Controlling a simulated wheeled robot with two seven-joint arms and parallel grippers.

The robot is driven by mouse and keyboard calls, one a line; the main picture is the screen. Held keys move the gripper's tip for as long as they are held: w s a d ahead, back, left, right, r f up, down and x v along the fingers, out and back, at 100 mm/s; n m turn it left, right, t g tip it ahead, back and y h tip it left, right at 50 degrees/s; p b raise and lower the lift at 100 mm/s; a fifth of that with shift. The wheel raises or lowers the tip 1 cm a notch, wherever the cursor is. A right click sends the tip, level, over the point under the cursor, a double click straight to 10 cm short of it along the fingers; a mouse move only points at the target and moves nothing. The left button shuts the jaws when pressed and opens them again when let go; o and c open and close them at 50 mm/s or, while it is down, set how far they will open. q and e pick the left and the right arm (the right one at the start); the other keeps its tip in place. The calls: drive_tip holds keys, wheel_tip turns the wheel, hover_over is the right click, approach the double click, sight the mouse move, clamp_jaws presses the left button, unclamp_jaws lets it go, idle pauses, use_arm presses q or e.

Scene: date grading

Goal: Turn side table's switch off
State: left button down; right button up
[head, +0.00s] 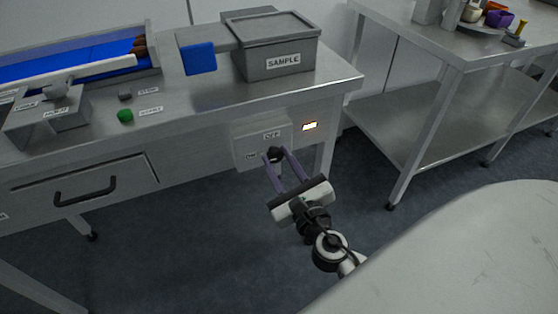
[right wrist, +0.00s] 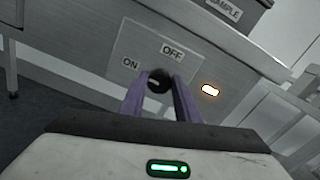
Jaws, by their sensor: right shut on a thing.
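The switch is a dark round knob (right wrist: 158,82) on a grey panel (right wrist: 128,48) with ON and OFF labels, on the front of the metal table (head: 215,118). In the head view the knob (head: 274,154) sits below the OFF label. My right gripper (head: 277,160) has its purple fingers closed around the knob, one on each side; it also shows in the right wrist view (right wrist: 160,88). A light mark on the knob points toward the ON side. An orange-white lamp (head: 309,126) glows right of the panel. My left gripper is not in view.
On the table stand a grey SAMPLE box (head: 276,50), a green button (head: 125,116) and a tray with a blue belt (head: 70,62). A drawer handle (head: 86,190) juts out at the left. Another metal table (head: 440,115) stands right. Floor below the panel is clear.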

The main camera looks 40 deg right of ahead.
drive_tip(key=shift+m+b, duration=0.35)
drive_tip(key=shift+m, duration=0.75)
drive_tip(key=m+b, duration=0.1)
drive_tip(key=m, duration=0.4)
drive_tip(key=m+b, duration=0.1)
drive_tip(key=m, duration=0.2)
drive_tip(key=shift+d, duration=0.1)
drive_tip(key=m, duration=0.3)
drive_tip(key=shift+m+b, duration=0.4)
drive_tip(key=shift+m, duration=1.9)
drive_tip(key=o, duration=1)
